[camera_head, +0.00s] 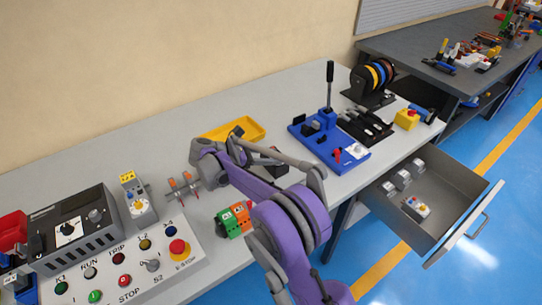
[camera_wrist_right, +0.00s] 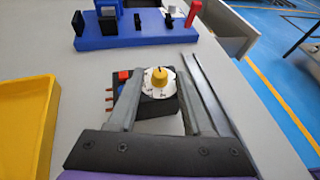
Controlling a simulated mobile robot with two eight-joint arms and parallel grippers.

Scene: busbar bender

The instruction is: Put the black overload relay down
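The black overload relay (camera_wrist_right: 157,107) sits between the fingers of my right gripper (camera_wrist_right: 161,74) in the right wrist view. It has a yellow knob on a white dial, a red button and copper-coloured prongs on its left. The fingers look closed about it, though the contact faces are hidden. In the head view the dark relay (camera_head: 276,164) shows partly behind my purple and grey arm, over the grey bench (camera_head: 310,88). The relay looks upright and close to the bench top; I cannot tell whether it touches. My left gripper is not in view.
A yellow tray (camera_wrist_right: 42,84) lies left of the gripper. The blue bender (camera_head: 353,161) stands ahead, with bare bench between. A terminal block (camera_head: 229,222) sits near the front edge. The control panel (camera_head: 196,254) is at left; an open drawer (camera_head: 452,205) juts out at right.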

